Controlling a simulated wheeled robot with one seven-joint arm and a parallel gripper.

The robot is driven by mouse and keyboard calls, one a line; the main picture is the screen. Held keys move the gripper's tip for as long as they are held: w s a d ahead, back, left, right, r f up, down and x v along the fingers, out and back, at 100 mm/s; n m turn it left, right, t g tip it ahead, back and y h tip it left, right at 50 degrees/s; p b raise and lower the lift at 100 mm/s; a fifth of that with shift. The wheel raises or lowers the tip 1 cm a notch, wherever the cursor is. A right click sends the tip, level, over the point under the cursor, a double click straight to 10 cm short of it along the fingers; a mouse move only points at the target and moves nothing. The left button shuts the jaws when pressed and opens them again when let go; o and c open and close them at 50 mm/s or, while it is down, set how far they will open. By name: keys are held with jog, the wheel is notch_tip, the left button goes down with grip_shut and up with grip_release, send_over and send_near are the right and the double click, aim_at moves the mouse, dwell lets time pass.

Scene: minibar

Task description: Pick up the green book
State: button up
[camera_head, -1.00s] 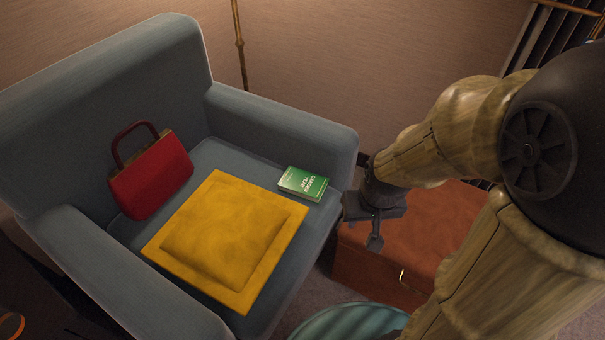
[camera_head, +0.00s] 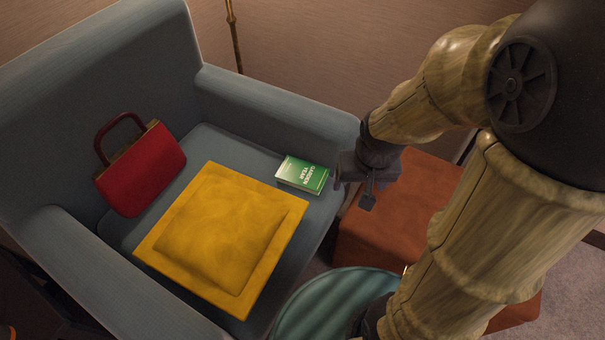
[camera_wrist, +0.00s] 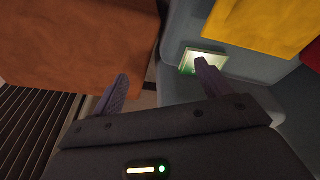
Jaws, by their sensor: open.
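The green book (camera_head: 302,174) lies flat on the seat of the blue-grey armchair (camera_head: 262,114), near the right armrest and beside the yellow cushion (camera_head: 222,232). In the wrist view the book (camera_wrist: 204,62) shows at upper right, partly covered by one finger and with glare on its cover. My gripper (camera_head: 352,192) is open and empty, just right of the book in the head view. In the wrist view my gripper (camera_wrist: 160,82) has its two fingers spread wide, with nothing between them but floor and chair edge.
A red handbag (camera_head: 140,170) stands on the seat at the left. A reddish-brown box (camera_head: 385,235) is beside the chair, below my arm, and a round teal-topped piece (camera_head: 325,305) is at the front. The armrest rises behind the book.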

jog(key=shift+o, duration=1.4)
jog(key=w+a+m+g+p, duration=0.1)
jog(key=w+m+g+p, duration=0.1)
jog(key=w+m, duration=0.4)
jog(key=shift+w+a+m+p, duration=0.25)
jog(key=shift+w+m+p, duration=0.05)
jog(key=shift+w, duration=0.8)
jog(key=m+g+h+p, duration=0.25)
jog(key=m+p, duration=0.25)
jog(key=m, duration=0.8)
send_over(301, 171)
jog(key=w, duration=0.2)
notch_tip(301, 171, down, 3)
jog(key=w+a+f+m+h+p, duration=0.1)
jog(key=a+m, duration=0.2)
jog(key=a, duration=0.3)
jog(key=shift+f+p, duration=0.3)
jog(key=shift+f, duration=0.1)
jog(key=shift+a+h, duration=0.1)
jog(key=shift+h, duration=0.15)
jog(key=b+x, duration=0.3)
jog(key=x, duration=0.9)
jog(key=shift+f, duration=0.1)
